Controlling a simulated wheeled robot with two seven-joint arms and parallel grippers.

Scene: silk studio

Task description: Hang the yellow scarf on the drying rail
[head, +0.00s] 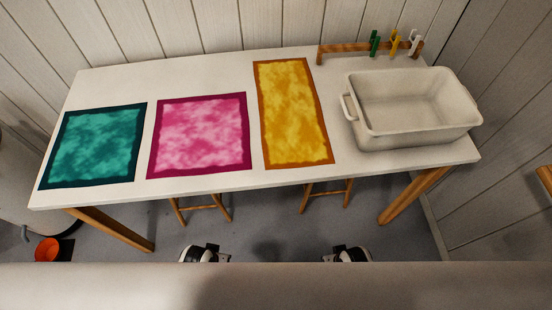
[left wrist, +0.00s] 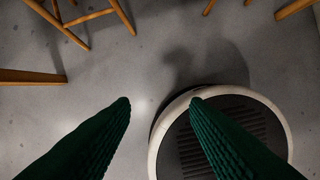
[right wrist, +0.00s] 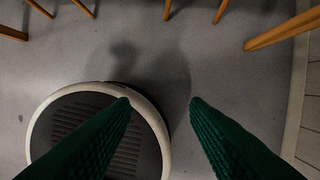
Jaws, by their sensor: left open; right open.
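The yellow scarf (head: 292,112), with an orange-brown border, lies flat on the white table, right of centre in the head view. One narrow end is near the table's front edge. The drying rail is not clearly in view; a wooden bar end (head: 545,178) shows at the right edge, and I cannot tell if it is the rail. My left gripper (left wrist: 160,100) is open and empty above the floor. My right gripper (right wrist: 160,100) is also open and empty above the floor. Both are in front of the table, away from the scarf.
A pink cloth (head: 200,135) and a teal cloth (head: 95,145) lie left of the scarf on the table (head: 200,77). A cream basin (head: 415,138) stands close on its right. A wooden strip (head: 342,50) with green, yellow and white clips is behind. Stools (head: 326,190) stand below.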

